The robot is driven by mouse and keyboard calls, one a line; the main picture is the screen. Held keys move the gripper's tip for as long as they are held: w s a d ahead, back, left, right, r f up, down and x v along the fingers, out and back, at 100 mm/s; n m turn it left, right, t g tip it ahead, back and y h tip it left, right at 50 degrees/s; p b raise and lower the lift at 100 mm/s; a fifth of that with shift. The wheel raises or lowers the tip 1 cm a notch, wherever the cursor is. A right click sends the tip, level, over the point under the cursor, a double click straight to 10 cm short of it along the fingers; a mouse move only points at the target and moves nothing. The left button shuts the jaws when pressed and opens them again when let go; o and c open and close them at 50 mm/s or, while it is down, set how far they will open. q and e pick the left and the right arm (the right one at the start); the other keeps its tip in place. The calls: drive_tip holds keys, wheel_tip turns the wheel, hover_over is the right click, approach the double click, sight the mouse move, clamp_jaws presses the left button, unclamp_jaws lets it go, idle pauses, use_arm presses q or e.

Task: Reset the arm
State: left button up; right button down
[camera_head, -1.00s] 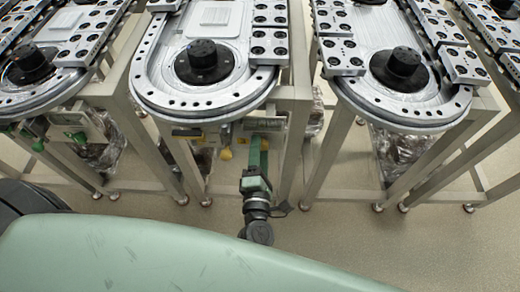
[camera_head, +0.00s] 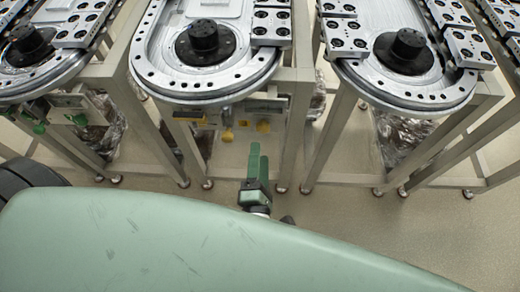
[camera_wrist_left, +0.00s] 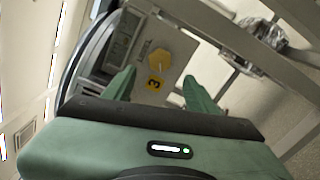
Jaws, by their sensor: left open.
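My left gripper (camera_head: 258,163) is in front of the middle ring track, below its rim and above the floor. Its green fingers point toward the track's frame. In the left wrist view my left gripper (camera_wrist_left: 158,85) shows two green fingers spread apart with nothing between them. My right gripper is in neither view.
The middle ring track (camera_head: 205,85) stands on metal legs, with a right track (camera_head: 420,95) and a left track (camera_head: 35,75) beside it. A yellow knob (camera_head: 227,136) sits under the middle track's rim. The floor (camera_head: 330,225) in front is clear.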

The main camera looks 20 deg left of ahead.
use_arm(q)
drive_tip(key=shift+f, duration=0.1)
idle(0.4)
drive_tip(key=s+d+f+m+g+h+p, duration=0.1)
drive_tip(key=d+f+m+h, duration=0.15)
drive_tip(key=f+m, duration=0.4)
drive_tip(key=s+d+f+m+g+h, duration=0.1)
drive_tip(key=d+f+m+g+h, duration=0.1)
drive_tip(key=f+m+h, duration=0.45)
drive_tip(key=s+a+f+m+g+y+p, duration=0.1)
drive_tip(key=s+a+f+m+g, duration=0.25)
drive_tip(key=f, duration=0.55)
drive_tip(key=s+f+m+g, duration=0.2)
drive_tip(key=s+f+m, duration=0.3)
drive_tip(key=f, duration=0.4)
drive_tip(key=s+a+f+m+g+y, duration=0.1)
drive_tip(key=s+a+f+g, duration=0.3)
drive_tip(key=s, duration=0.5)
drive_tip(key=s+a+f+m+g+y+p, duration=0.1)
drive_tip(key=s+a+f+m+g+y, duration=0.1)
drive_tip(key=s+a+f+m+g, duration=0.2)
drive_tip(key=s+a+f, duration=0.3)
drive_tip(key=s+a, duration=0.2)
drive_tip(key=s, duration=0.1)
drive_tip(key=shift+m, duration=0.35)
drive_tip(key=shift+w, duration=0.1)
